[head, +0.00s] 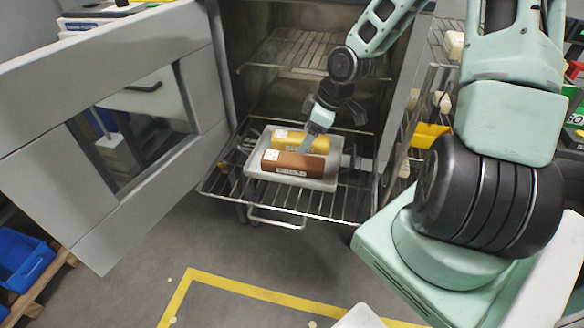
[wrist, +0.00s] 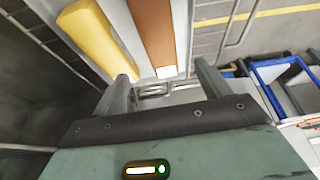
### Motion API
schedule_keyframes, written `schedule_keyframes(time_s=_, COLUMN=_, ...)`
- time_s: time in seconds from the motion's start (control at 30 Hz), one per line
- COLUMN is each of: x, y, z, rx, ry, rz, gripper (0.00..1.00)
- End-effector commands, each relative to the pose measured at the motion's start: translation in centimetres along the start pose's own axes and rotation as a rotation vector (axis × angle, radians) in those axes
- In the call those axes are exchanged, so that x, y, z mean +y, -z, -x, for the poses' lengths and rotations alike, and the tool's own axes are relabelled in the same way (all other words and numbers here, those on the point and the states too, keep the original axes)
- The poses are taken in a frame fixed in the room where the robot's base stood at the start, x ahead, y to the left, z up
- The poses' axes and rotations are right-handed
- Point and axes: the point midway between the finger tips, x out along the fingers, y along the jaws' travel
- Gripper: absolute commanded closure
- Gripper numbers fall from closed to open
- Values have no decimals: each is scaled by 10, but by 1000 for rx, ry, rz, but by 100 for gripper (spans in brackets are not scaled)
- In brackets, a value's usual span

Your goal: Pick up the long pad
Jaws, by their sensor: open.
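Two long blocks lie side by side on a pale tray (head: 262,178): a yellow one (head: 302,140) at the back and a brown one (head: 293,164) in front. Each has a white label; I cannot tell surely which is the long pad. In the wrist view the brown block (wrist: 155,30) lies ahead between my fingers, with the yellow block (wrist: 98,38) to the left. My gripper (wrist: 165,84) is open and empty. In the head view my gripper (head: 308,146) is over the tray and hides part of the yellow block.
The tray sits on a wire rack (head: 340,200) pulled out of an open cabinet. The cabinet's door (head: 60,120) swings wide at the left. Another rack (head: 290,50) is higher inside. A shelf with a yellow bin (head: 430,135) stands to the right.

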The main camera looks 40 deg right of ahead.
Motion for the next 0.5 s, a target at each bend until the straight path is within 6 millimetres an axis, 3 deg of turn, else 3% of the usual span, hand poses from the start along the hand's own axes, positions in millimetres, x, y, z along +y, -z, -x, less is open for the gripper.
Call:
schedule_keyframes(time_s=0.03, x=-1, y=0, z=-14, rx=-1, ry=3, rz=4, gripper=24)
schedule_keyframes(time_s=0.2, x=-1, y=0, z=-40, rx=-1, ry=2, rz=2, gripper=24)
schedule_keyframes(time_s=0.5, x=-1, y=0, z=-61, rx=0, ry=1, rz=1, gripper=24)
